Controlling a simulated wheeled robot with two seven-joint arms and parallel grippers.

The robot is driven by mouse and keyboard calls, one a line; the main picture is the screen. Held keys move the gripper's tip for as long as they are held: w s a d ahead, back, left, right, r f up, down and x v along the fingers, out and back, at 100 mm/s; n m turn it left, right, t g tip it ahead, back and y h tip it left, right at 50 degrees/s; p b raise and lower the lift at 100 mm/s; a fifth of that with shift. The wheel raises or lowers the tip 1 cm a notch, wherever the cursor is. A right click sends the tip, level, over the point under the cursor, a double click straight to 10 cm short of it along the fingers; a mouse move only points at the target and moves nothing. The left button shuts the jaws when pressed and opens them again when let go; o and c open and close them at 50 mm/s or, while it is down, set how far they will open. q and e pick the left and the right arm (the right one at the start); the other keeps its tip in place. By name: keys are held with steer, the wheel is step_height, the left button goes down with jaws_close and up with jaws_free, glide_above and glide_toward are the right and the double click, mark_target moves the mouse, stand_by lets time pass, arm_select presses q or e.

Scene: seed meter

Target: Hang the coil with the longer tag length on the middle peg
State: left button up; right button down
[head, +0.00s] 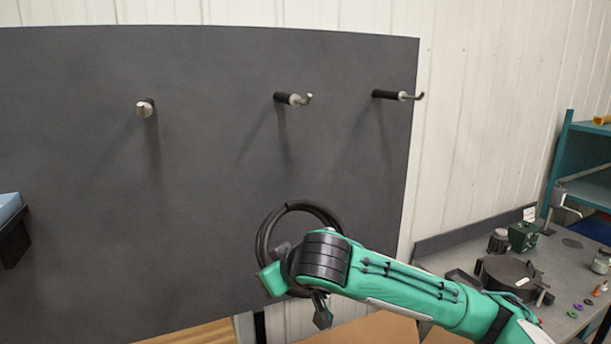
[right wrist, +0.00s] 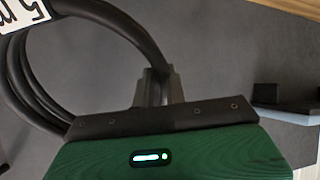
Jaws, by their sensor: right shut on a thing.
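A black coil (head: 314,208) of cable is in my right gripper, in front of the dark panel (head: 210,190) and below the pegs. In the right wrist view the fingers of my right gripper (right wrist: 154,86) are shut on a strand of the coil (right wrist: 95,12). A white tag (right wrist: 20,14) on it reads "5 m" in part; the frame edge cuts it off. The middle peg (head: 293,99) is bare, with an upturned metal tip. The left peg (head: 146,107) and right peg (head: 398,95) are bare too. My left gripper is out of view.
A bench (head: 470,239) at the right carries a round black device (head: 510,277), a green box (head: 523,236), a jar and small coloured parts. A teal shelf (head: 562,160) stands behind it. A blue object (head: 9,207) on a black bracket sits at the left edge. The panel around the pegs is clear.

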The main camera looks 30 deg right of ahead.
steer(key=w+d+r+t+y+p, duration=0.15)
steer(key=d+r+t, duration=0.25)
steer(key=r, duration=0.8)
steer(key=s+d+r+t+p, duration=0.1)
steer(key=d+r+t+p, duration=0.25)
steer(key=r, duration=0.85)
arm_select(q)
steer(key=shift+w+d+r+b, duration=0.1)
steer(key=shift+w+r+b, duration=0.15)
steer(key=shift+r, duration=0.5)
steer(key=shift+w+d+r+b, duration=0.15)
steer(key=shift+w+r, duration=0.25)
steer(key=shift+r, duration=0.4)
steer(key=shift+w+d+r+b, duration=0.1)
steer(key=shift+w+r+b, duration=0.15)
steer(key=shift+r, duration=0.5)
arm_select(e)
steer(key=w+d+f, duration=0.1)
steer(key=w+f, duration=0.2)
steer(key=w, duration=1.2)
steer(key=shift+w+f, duration=0.2)
steer(key=shift+w, duration=0.15)
steer(key=c, duration=1.4)
jaws_free()
steer(key=shift+o, duration=0.2)
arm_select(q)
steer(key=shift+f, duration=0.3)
arm_select(e)
steer(key=s, duration=1)
steer(key=shift+a, duration=0.3)
